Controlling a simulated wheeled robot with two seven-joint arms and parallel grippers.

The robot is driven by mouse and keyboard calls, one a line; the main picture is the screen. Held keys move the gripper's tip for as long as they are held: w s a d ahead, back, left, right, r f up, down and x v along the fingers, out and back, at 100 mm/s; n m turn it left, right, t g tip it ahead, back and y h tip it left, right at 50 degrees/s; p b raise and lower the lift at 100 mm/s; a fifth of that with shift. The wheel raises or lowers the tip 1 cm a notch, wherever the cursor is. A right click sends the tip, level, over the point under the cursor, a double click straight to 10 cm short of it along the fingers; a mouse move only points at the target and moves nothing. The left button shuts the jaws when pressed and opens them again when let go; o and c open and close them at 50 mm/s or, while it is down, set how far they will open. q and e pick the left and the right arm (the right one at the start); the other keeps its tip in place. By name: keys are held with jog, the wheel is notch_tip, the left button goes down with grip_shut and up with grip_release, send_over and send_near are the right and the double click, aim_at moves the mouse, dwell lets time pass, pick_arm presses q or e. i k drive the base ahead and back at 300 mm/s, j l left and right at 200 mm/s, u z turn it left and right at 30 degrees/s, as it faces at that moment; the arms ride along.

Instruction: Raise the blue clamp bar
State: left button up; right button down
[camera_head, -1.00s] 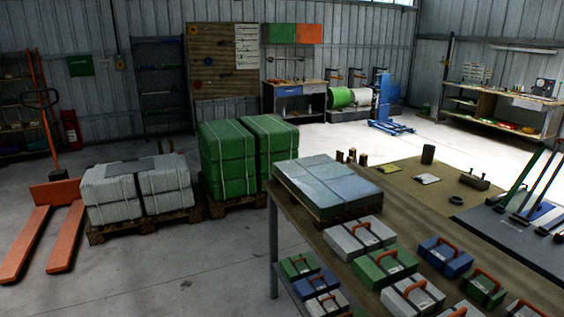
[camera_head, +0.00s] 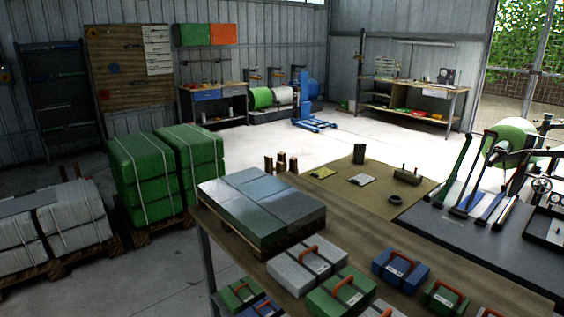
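Neither of my grippers shows in the head view. On the dark mat at the right of the workbench several long bars stand or lean side by side. One is a slanted blue bar (camera_head: 491,207), low and close to the mat, between darker bars. A tall green bar (camera_head: 457,163) stands at the left of this group. I cannot tell which part is the clamp bar itself or whether it is lowered. A green roll (camera_head: 509,140) on a metal stand is behind the bars.
The wooden workbench (camera_head: 375,243) carries a stack of grey-blue slabs (camera_head: 262,207) and several handled cases, such as a blue one (camera_head: 400,269). Strapped green bales (camera_head: 140,180) stand on pallets at left. Open concrete floor lies behind the bench.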

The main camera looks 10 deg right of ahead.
aim_at(488, 213)
jog(key=i+l+z, duration=0.1)
jog(key=z, duration=0.3)
jog(key=i+z, duration=0.5)
jog(key=z, duration=0.3)
jog(key=i+z, duration=0.2)
jog(key=z, duration=0.2)
